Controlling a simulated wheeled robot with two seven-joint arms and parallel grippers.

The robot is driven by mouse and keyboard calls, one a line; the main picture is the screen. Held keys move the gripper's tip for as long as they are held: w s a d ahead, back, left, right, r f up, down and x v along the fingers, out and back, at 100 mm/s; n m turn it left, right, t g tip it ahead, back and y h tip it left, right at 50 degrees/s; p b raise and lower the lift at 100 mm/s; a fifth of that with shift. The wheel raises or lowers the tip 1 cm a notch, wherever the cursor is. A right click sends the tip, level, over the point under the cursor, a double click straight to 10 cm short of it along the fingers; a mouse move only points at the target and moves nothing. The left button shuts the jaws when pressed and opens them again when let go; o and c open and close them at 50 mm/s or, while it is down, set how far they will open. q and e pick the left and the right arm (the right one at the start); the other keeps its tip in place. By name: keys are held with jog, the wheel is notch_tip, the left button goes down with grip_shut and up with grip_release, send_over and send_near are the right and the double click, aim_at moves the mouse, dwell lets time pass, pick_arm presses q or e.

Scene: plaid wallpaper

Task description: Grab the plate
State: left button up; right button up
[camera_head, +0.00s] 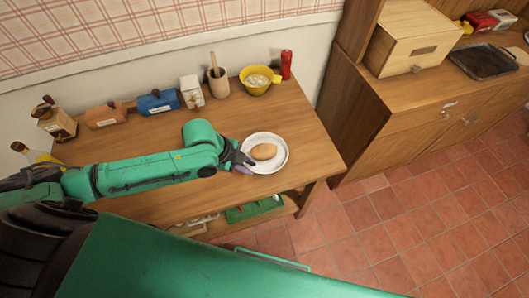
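A white round plate (279,164) lies on the wooden table near its right front edge. A brown oval food item like a potato or bread roll (263,151) rests on it. My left arm, green, reaches in from the left across the table. My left gripper (243,162) is at the plate's left rim, seen small and dark. The gap between its fingers cannot be made out, so I cannot tell whether it grips the rim. My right gripper is not in view.
Along the table's back stand a yellow bowl (256,80), a red can (286,65), a utensil pot (218,82), a white carton (191,92), a blue box (158,102) and an orange box (105,115). A wooden cabinet (400,125) stands at right. Tiled floor lies in front.

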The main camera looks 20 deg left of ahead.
aim_at(257, 171)
pick_arm(q)
jog(key=x, duration=0.5)
jog(key=shift+p, duration=0.4)
jog(key=shift+a, duration=0.1)
grip_shut()
dwell(0.8)
